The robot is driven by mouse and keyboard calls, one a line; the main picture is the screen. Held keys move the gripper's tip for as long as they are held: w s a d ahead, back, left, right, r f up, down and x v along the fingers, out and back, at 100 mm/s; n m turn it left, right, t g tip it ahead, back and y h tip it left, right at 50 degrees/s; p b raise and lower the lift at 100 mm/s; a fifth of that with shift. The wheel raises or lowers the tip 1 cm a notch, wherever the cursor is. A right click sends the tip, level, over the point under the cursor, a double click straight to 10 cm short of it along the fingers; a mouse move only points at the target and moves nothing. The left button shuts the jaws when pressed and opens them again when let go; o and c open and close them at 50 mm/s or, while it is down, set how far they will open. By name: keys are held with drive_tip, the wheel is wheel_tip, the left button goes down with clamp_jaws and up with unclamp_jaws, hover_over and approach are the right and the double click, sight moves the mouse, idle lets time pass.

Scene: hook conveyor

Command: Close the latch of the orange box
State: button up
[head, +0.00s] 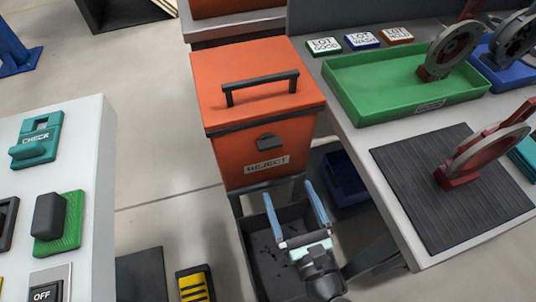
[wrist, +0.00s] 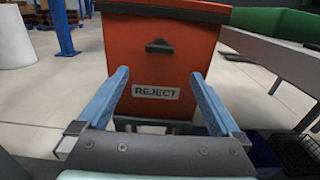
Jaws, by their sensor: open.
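The orange box (head: 262,155) stands ahead of my gripper, with a closed-looking lid (head: 255,78), a black top handle (head: 261,86) and a REJECT label (head: 267,166). A dark latch (head: 267,142) sits on its front face above the label. In the wrist view the latch (wrist: 160,46) shows above the label, near the top middle of the box (wrist: 190,75). My gripper (head: 288,202) is open and empty, its two blue fingers pointing toward the box front, below the latch. In the wrist view the fingers (wrist: 158,82) stand either side of the label, apart from the latch.
A grey table (head: 432,240) on the right holds a green tray (head: 375,100), a dark mat (head: 425,200) and red-and-grey wheel parts. A white panel (head: 100,170) with switches stands at left. A black bin (head: 262,255) is below my gripper.

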sight(271, 148)
drive_tip(key=b+x, duration=0.1)
drive_tip(key=x, duration=1.2)
drive_tip(key=shift+s, duration=0.1)
drive_tip(key=shift+c, duration=0.2)
drive_tip(key=c, duration=1.3)
drive_tip(key=shift+o, duration=0.2)
